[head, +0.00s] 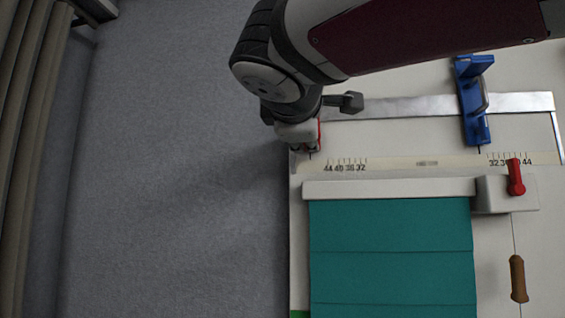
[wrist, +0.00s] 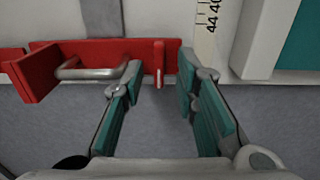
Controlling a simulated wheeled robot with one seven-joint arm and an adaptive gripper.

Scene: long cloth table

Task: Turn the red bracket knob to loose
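The red bracket (wrist: 95,57) lies across the upper left of the wrist view, with a bent metal handle on it. Its knob (wrist: 159,60), a narrow upright red lever with a pale lower tip, stands near the bracket's right end. My gripper (wrist: 159,75) is open, with one teal-padded finger on each side of the knob; I see gaps on both sides. In the head view a sliver of the red bracket (head: 319,132) shows at the table's left edge. My wrist hides most of it there.
A blue bracket (head: 473,105) sits on the metal rail (head: 408,105) at right. A red lever (head: 515,178) stands on a white block (head: 492,196). Teal cloth (head: 390,250) hangs below a white bar (head: 390,188). A brown handle (head: 518,279) lies lower right.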

